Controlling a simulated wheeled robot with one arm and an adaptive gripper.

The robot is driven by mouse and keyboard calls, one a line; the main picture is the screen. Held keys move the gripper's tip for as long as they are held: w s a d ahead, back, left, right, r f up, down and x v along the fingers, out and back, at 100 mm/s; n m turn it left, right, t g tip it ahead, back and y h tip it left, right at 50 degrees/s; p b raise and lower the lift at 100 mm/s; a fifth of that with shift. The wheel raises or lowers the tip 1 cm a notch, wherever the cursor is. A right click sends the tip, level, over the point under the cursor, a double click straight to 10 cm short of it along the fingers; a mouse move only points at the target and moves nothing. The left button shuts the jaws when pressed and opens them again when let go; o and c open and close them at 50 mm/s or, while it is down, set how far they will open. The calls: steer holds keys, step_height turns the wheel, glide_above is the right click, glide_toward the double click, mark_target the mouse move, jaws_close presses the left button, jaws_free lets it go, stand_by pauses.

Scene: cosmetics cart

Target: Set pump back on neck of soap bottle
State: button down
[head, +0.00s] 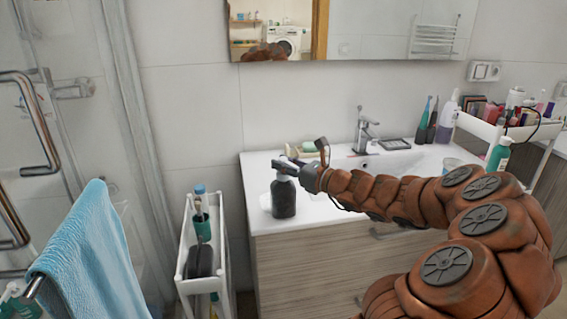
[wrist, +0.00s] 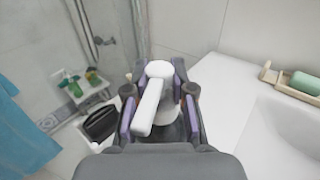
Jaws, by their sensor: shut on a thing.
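My gripper (head: 286,164) is shut on the white pump (wrist: 151,102), over the left end of the washbasin counter. In the wrist view the pump's round head and its spout lie between the two dark, purple-sided fingers, with the spout pointing toward the camera. The dark soap bottle (head: 284,199) stands upright on the counter directly below my gripper in the head view. Its neck is hidden by the fingers and pump, so I cannot tell whether the pump touches it. In the wrist view the bottle is mostly hidden under the pump.
The white counter (head: 262,222) has its left edge close to the bottle. A soap dish with green soap (head: 308,147) lies behind, near the faucet (head: 363,131). A narrow white cart (head: 187,262) with bottles stands left of the counter. A blue towel (head: 88,255) hangs at front left.

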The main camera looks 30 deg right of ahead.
stand_by(0.3)
steer(key=c, duration=0.9)
jaws_free()
steer(key=v, duration=1.2)
